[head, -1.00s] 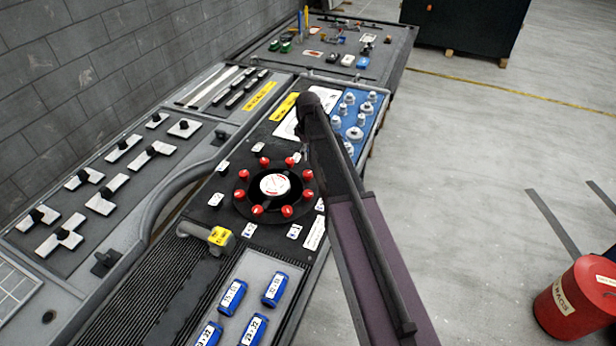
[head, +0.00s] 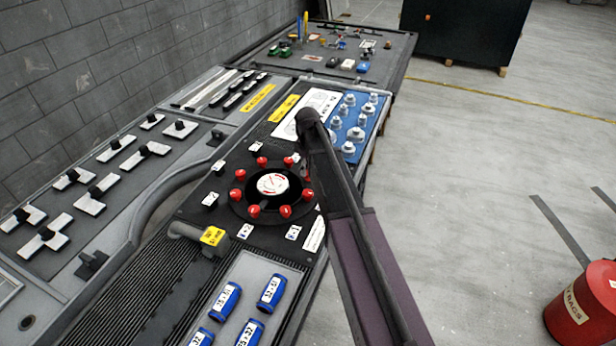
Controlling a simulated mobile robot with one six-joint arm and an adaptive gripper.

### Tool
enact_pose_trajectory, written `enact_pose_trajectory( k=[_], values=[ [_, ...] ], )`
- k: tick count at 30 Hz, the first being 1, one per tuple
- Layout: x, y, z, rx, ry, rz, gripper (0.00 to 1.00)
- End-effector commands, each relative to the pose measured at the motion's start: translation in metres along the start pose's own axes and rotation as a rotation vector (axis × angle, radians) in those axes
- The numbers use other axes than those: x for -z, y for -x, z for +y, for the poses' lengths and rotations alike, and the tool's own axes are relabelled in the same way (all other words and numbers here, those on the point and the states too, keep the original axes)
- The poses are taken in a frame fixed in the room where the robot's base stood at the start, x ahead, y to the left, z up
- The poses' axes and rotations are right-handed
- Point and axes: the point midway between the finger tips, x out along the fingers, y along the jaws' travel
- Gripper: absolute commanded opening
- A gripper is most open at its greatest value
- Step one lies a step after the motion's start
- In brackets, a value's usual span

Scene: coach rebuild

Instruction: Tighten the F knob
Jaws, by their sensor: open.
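A round black dial (head: 240,209) with a ring of red knobs (head: 285,212) and a white centre disc (head: 272,184) sits on the dark bench panel, left of my arm. Small white cards stand around it, one at the front right (head: 293,232) and one at the front (head: 245,231). Their letters are too small to read, so I cannot tell which knob is F. My dark arm crosses the picture from the bottom and covers the ring's right side. My gripper cannot be made out; it is out of sight or hidden behind the arm.
A grey cylinder with a yellow tag (head: 213,236) lies in front of the dial. Blue labelled cylinders (head: 271,290) are nearest. A blue panel with pale knobs (head: 360,118) is beyond.

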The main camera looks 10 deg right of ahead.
Motion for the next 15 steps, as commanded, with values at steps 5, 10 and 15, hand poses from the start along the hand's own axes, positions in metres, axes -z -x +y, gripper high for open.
enact_pose_trajectory(
  k=[5, 10, 15],
  values=[
    [0.000, -0.015, 0.000, 0.000, 0.000, 0.000, 0.84],
    [0.000, -0.022, 0.000, 0.000, 0.000, 0.000, 0.84],
    [0.000, -0.023, 0.000, 0.000, 0.001, 0.000, 0.84]
  ],
)
